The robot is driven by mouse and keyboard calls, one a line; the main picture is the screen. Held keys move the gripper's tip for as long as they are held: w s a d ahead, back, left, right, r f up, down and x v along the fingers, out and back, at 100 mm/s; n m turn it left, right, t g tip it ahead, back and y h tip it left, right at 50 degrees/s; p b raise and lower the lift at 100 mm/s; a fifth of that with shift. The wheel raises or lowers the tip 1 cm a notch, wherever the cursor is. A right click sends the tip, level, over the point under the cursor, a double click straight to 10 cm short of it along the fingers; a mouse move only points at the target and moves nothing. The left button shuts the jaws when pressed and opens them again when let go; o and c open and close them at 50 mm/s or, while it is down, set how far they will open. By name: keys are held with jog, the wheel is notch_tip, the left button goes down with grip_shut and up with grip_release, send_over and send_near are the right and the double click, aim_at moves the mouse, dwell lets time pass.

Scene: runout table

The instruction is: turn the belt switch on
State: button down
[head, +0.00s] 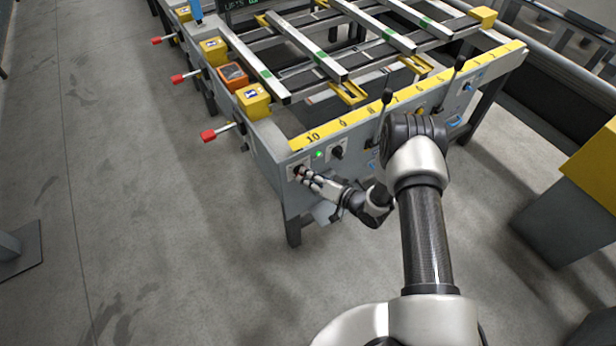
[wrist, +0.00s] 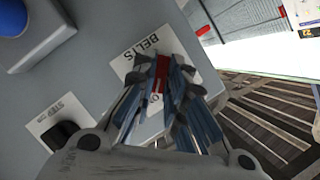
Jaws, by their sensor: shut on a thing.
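The belt switch's white plate (wrist: 136,62), marked BELTS, is on the grey front panel in the wrist view. My gripper (wrist: 160,85) is shut on the switch, with a finger on each side of it. A red part (wrist: 161,72) shows between the fingertips. The fingers cover most of the switch, so I cannot tell which way it is turned. In the head view my gripper (head: 303,174) is at the left end of the front panel, against the small switch plate (head: 293,167).
A black knob (wrist: 67,135) on a STEP plate sits beside it. In the head view, a lit green lamp (head: 319,154) and a black knob (head: 337,152) are to the right. Red-ended levers (head: 212,135) stick out at the table's left side. The floor there is clear.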

jog(key=c, duration=1.6)
grip_release()
jog(key=v, duration=1.2)
jog(key=shift+a, duration=0.1)
